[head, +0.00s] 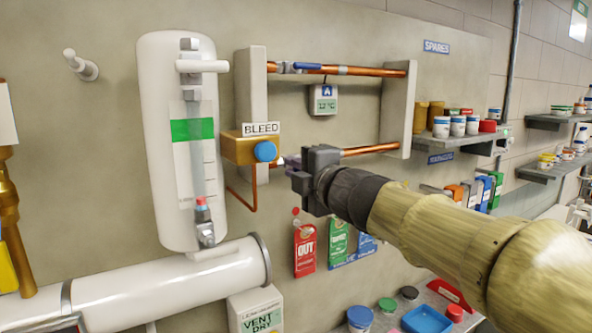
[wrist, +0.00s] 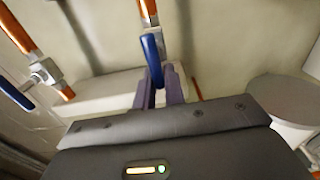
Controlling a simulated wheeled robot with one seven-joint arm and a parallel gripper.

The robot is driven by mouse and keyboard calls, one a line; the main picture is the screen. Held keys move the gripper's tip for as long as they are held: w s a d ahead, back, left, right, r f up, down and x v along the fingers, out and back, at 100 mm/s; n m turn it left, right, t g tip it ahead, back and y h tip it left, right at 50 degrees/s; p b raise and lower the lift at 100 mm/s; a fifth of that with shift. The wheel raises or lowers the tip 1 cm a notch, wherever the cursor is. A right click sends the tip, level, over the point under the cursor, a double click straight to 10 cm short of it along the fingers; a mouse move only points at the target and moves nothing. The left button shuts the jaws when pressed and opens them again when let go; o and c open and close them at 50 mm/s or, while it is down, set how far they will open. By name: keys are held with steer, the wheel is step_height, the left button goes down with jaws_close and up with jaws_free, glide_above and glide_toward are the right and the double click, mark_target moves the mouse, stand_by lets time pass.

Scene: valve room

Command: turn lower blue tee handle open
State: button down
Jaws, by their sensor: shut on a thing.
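The lower blue tee handle (wrist: 152,60) sits on the lower copper pipe, which also shows in the head view (head: 370,149). In the wrist view the handle runs roughly along the pipe. My gripper (wrist: 160,88) has its two fingers on either side of the handle's near end, shut on it. In the head view my gripper (head: 291,165) is at the left part of the lower pipe and hides the handle. The upper blue tee handle (head: 307,66) lies along the upper copper pipe; it also shows at the left of the wrist view (wrist: 15,91).
A brass block with a blue knob (head: 265,151), under a BLEED label, is close left of my gripper. Red, green and blue tags (head: 305,250) hang below. A white upright post (head: 398,108) and a shelf with jars (head: 455,140) stand to the right.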

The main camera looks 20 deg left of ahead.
steer(key=c, duration=1.5)
jaws_free()
steer(key=b+v, duration=0.4)
steer(key=v, duration=1.3)
steer(key=shift+s+d, duration=0.1)
steer(key=shift+s, duration=0.1)
steer(key=shift+f, duration=0.1)
